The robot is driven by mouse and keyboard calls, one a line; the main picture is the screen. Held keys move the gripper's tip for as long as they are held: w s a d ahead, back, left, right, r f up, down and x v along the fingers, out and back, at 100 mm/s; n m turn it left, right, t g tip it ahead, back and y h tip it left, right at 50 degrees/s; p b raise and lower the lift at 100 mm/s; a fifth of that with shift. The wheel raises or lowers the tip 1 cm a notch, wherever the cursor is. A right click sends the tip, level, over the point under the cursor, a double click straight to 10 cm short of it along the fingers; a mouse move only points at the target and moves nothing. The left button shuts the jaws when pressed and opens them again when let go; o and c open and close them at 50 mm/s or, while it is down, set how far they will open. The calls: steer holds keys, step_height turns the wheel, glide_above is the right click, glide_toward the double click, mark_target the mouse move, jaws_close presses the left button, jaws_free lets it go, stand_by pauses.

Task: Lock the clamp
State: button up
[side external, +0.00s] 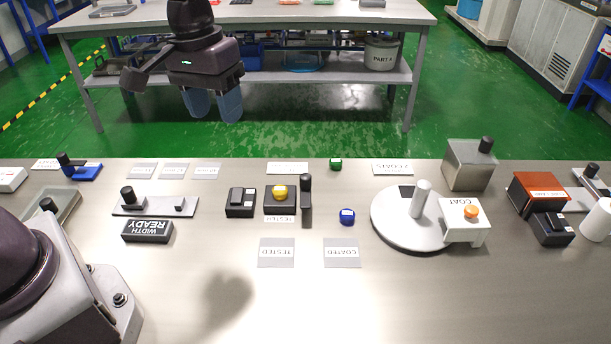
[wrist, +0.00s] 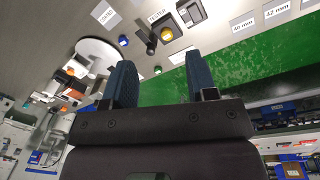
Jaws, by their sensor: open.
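My gripper (side external: 214,108) is high above the far edge of the bench, apart from everything on it. Its two blue fingers are open and empty; they also show in the wrist view (wrist: 160,64). No part is labelled as a clamp. Possible ones are the grey plate (side external: 157,206) with a black knob and small black block, behind the WIDTH READY sign (side external: 147,231), and the blue base (side external: 85,172) with a black handle at the far left. I cannot tell which is the clamp or whether either is locked.
A yellow-button box (side external: 280,194) with an upright black handle (side external: 306,197) stands mid-bench. A white turntable (side external: 395,222) with a post and the COAT unit (side external: 464,229) are to the right. A blue cap (side external: 347,216) and green cap (side external: 336,164) lie between. The front middle is clear.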

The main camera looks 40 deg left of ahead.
mark_target(306, 176)
steer(key=w+d+f+n, duration=0.1)
steer(key=w+f+n, duration=0.4)
steer(key=w+n, duration=0.25)
steer(key=w+d+f+n, duration=0.1)
steer(key=w+f+n, duration=0.4)
steer(key=w+n, duration=0.3)
steer(key=shift+m+g+y, duration=0.3)
steer(key=shift+m+y, duration=0.1)
steer(key=shift+m, duration=0.25)
steer(key=f, duration=1.2)
steer(key=shift+w+d+f, duration=0.15)
steer(key=shift+w+d, duration=0.05)
steer(key=shift+w, duration=0.15)
steer(key=c, duration=0.9)
